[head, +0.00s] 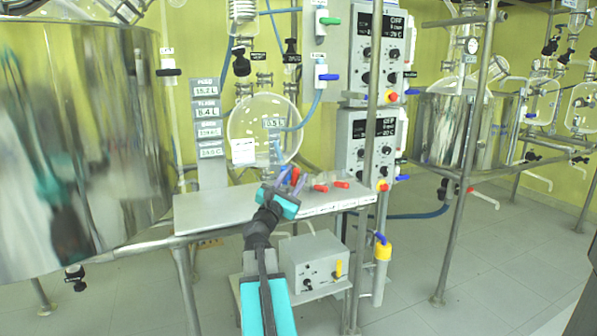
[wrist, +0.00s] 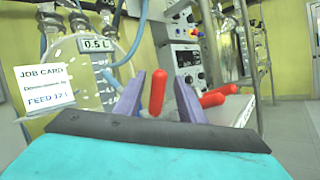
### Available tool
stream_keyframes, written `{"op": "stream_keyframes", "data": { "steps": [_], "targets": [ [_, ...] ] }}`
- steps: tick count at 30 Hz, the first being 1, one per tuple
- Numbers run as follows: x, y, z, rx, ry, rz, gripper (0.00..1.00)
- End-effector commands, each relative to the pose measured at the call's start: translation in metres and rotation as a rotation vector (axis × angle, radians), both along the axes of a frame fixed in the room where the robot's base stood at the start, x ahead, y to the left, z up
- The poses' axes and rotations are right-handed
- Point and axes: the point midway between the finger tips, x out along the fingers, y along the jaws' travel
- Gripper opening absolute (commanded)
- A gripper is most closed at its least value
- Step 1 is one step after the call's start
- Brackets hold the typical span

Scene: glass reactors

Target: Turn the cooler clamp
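My gripper (head: 289,180) has purple fingers and hangs over the bench shelf beside the glassware. In the wrist view its two fingers (wrist: 159,84) stand apart, so it is open. A red handle (wrist: 157,92) shows upright in the gap between the fingers, with space on both sides; I cannot tell how far beyond them it is. Two more red handles (head: 320,188) (head: 341,184) lie to the right on the shelf, also seen in the wrist view (wrist: 212,98). No label shows which part is the cooler clamp, so I cannot tell it apart.
The white shelf (head: 215,212) carries a label stand (head: 208,135). A round glass vessel (head: 240,115) with a job card stands behind. Control boxes (head: 352,140) are at the right, a large steel vessel (head: 80,140) at the left. A grey box (head: 313,262) sits below; a blue hose (wrist: 130,45) hangs close.

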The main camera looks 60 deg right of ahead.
Motion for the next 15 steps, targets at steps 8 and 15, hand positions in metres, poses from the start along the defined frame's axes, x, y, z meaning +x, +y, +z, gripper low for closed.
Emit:
{"op": "stream_keyframes", "data": {
  "steps": [8, 15],
  "targets": [
    [-0.003, 0.033, -0.012, 0.001, 0.001, 0.002, 0.36],
    [-0.005, 0.060, -0.022, 0.002, 0.000, 0.001, 0.36]
  ]
}}
